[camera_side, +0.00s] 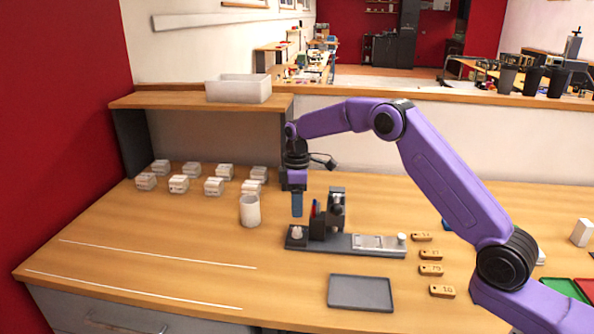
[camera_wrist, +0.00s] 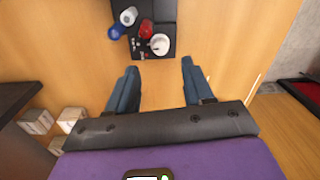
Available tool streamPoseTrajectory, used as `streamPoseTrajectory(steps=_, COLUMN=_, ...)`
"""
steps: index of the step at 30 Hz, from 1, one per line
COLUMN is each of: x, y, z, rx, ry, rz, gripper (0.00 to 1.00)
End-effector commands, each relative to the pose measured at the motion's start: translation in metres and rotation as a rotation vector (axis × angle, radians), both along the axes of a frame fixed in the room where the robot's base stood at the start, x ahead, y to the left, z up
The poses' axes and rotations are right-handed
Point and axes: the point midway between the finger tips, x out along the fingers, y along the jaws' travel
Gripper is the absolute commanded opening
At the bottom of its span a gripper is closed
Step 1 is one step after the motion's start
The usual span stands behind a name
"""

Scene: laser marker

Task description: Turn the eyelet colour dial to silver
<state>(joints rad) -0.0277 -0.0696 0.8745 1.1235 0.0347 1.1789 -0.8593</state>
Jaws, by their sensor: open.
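The laser marker (camera_side: 360,246) is a long grey base on the wooden table. At its left end, a dark block carries a round white knob (camera_side: 297,232). In the wrist view this pale knob (camera_wrist: 160,44) sits near the block's edge with small marks beside it, too small to read. I cannot tell which setting it shows. A red part (camera_wrist: 146,30) and a blue part (camera_wrist: 115,33) are close by. My gripper (camera_side: 297,212) points down above the knob, apart from it. In the wrist view my gripper (camera_wrist: 159,70) has its blue fingers spread, with nothing between them.
A white cup (camera_side: 250,211) stands left of the marker, with several white boxes (camera_side: 179,184) behind it. A grey tray (camera_side: 361,292) lies in front. Several wooden tags (camera_side: 431,270) lie to the right. The left front of the table is clear apart from white lines.

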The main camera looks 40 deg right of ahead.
Motion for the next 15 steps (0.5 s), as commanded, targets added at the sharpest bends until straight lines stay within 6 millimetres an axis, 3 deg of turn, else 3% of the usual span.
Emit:
streamPoseTrajectory(steps=9, x=0.003, y=-0.002, z=0.067, rx=0.001, ry=-0.004, rz=-0.001, gripper=0.51)
streamPoseTrajectory(steps=15, x=0.004, y=-0.003, z=0.093, rx=0.000, ry=-0.001, rz=-0.001, gripper=0.51)
